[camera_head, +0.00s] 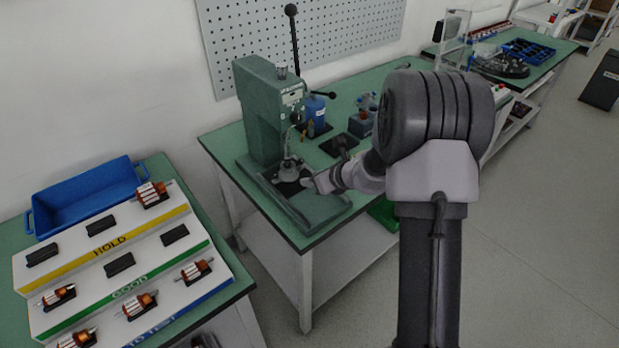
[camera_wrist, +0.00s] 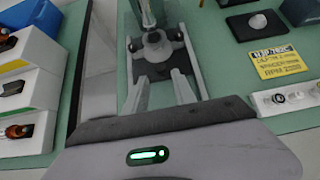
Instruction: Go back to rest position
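My gripper (camera_head: 316,183) is at the green arbor press (camera_head: 262,112), just in front of the press's base, in the head view. In the wrist view its two fingers (camera_wrist: 160,92) point forward and stand apart, with nothing seen between them. The press's base and a grey round fixture (camera_wrist: 157,46) lie ahead of the fingers. My arm hides part of the bench behind it in the head view.
A stepped rack (camera_head: 120,268) marked HOLD, GOOD and TO TEST holds several copper rotors at left, by a blue bin (camera_head: 88,192). A yellow label (camera_wrist: 278,63) lies right in the wrist view.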

